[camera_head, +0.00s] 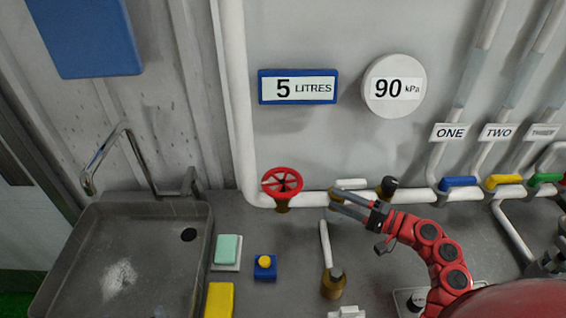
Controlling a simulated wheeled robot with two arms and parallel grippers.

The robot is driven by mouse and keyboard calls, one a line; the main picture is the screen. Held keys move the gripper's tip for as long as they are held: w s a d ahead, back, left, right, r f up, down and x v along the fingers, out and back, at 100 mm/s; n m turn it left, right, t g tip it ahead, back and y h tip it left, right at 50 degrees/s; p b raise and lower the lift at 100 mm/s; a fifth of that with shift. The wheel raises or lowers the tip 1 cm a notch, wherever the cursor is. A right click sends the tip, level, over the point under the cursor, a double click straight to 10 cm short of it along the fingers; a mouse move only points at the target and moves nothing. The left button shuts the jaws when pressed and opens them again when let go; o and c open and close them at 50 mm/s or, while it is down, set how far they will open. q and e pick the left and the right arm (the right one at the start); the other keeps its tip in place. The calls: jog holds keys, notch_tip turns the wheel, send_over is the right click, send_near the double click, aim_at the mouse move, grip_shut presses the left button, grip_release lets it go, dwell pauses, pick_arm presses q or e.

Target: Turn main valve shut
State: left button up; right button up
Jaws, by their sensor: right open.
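A red handwheel valve (282,183) sits on a brass stem on the white pipe along the back wall. It is the only wheel-shaped valve in view, but no label on it names it as the main valve. My right gripper (334,202) comes in from the lower right on a red arm. It is open and empty, a short way right of the red wheel and apart from it, near the horizontal pipe. My left gripper is not in view.
A metal sink (130,262) with a tap (132,150) is at the left. A white lever on a brass fitting (333,283) stands below my right gripper. Blue (458,182), yellow (504,181) and green (546,179) handles are at the right. Gauges read 5 LITRES (298,87) and 90 kPa (393,87).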

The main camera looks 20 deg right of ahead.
jog(key=p, duration=0.5)
send_near(284, 174)
jog(key=x, duration=0.9)
jog(key=shift+w+a+f, duration=0.2)
jog(key=shift+f, duration=0.15)
jog(key=shift+w+a+f, duration=0.1)
jog(key=shift+w+a, duration=0.1)
jog(key=shift+w, duration=0.15)
grip_shut()
